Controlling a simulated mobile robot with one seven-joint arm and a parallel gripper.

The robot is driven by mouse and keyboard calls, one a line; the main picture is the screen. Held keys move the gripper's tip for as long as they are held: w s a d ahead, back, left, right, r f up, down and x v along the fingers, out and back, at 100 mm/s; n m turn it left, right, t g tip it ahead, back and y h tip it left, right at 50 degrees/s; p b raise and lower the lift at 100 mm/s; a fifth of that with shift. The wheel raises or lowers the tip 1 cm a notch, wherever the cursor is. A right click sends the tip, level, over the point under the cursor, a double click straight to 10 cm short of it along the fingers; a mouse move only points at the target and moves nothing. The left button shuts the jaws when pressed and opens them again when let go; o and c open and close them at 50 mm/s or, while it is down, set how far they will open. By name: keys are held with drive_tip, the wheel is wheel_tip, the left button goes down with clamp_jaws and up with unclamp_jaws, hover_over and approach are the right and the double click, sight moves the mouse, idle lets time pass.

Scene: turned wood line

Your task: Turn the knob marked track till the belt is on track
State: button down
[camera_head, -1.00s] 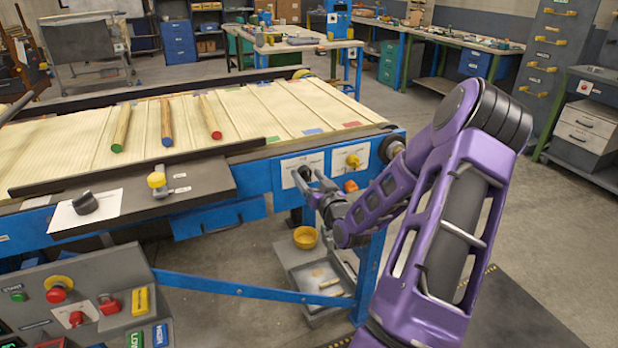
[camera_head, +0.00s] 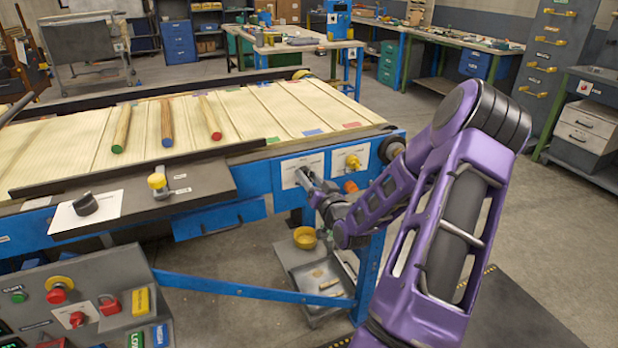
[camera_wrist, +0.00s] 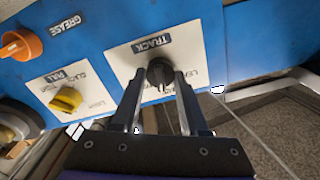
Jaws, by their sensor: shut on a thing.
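The black knob marked track (camera_wrist: 160,73) sits on a white label plate on the blue machine side, and the word TRACK shows upside down in the wrist view. My gripper (camera_wrist: 160,80) is shut on this knob, one finger on each side. In the head view my gripper (camera_head: 308,178) reaches the plate from the right and hides most of the knob. The ribbed cream belt (camera_head: 270,108) lies on the conveyor bed with colored marks along its edge. Three turned sticks with green, blue and red ends lie on it.
A yellow knob (camera_wrist: 66,100) and an orange knob marked grease (camera_wrist: 20,45) are beside the track plate. A control panel (camera_head: 75,310) with buttons stands at lower left. A yellow bowl (camera_head: 305,237) and a grey tray are below the machine.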

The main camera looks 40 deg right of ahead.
drive_tip(key=m+p, duration=0.1)
drive_tip(key=m, duration=0.4)
drive_tip(key=shift+f+m+p, duration=0.1)
drive_tip(key=shift+m+p, duration=0.55)
drive_tip(key=shift+m, duration=1.75)
drive_tip(key=shift+c, duration=2.1)
unclamp_jaws()
drive_tip(key=v, duration=1.7)
drive_tip(key=shift+s, duration=0.2)
